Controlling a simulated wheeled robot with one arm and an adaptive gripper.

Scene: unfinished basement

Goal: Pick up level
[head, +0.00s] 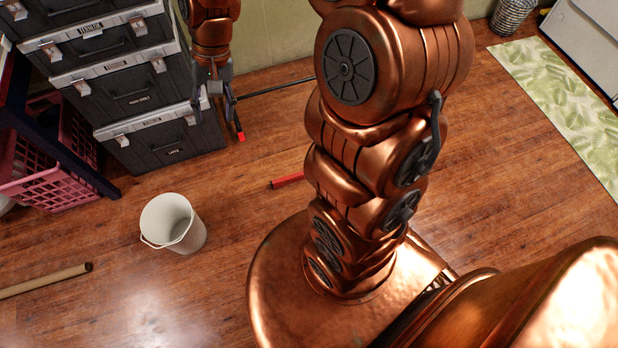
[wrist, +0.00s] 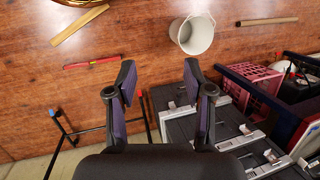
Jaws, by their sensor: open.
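The level (head: 287,180) looks like a thin red bar lying flat on the wooden floor. In the head view my arm hides its right end. In the wrist view the level (wrist: 91,63) lies on the left, its whole length showing. My gripper (head: 214,108) is at the upper left of the head view, in front of the stacked tool boxes. In the wrist view my gripper (wrist: 161,76) has its two fingers wide apart with nothing between them. The level is apart from the fingers, beyond and to the left of them in that view.
A black stand with red and blue ends (wrist: 62,125) is near the gripper. Stacked tool boxes (head: 130,85) and a pink crate (head: 40,165) stand left. A white bucket (head: 172,225) and a tube (head: 45,281) are on the floor. A wooden strip (wrist: 80,24) lies past the level.

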